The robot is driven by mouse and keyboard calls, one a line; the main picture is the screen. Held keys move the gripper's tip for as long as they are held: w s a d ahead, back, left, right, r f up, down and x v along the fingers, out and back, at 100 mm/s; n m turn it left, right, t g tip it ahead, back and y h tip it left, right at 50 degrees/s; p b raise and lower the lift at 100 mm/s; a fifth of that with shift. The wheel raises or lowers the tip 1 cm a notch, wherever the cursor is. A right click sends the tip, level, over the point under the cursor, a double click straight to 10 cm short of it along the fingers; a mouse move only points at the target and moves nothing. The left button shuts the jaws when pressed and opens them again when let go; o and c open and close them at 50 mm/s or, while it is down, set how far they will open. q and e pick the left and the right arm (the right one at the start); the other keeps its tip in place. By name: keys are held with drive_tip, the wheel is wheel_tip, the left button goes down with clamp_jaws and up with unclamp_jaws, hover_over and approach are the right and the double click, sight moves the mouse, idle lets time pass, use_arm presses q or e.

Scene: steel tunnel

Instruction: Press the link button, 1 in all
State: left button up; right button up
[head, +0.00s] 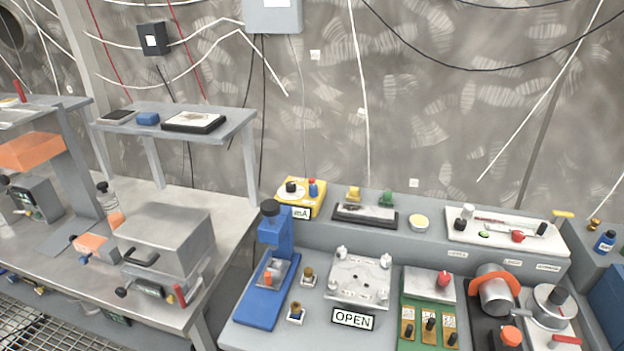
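No button in the head view carries a label I can read as "link", so I cannot tell which one it is. Several button-like parts stand on the grey bench at the right. A red knob (443,279) sits on a pale plate behind a green board (412,311). A red round part (518,236) sits on the white panel (482,243) on the raised back ledge. An orange cap (511,335) stands near the front right. Small labels (512,261) on the ledge front are too small to read. Neither of my grippers is in view.
A blue press-like device (270,265), a metal plate with posts (358,279) and an OPEN sign (353,319) stand on the bench. A yellow meter box (300,197) is behind. A steel table (167,196) with a metal box (168,240) is at left. Cables hang along the wall.

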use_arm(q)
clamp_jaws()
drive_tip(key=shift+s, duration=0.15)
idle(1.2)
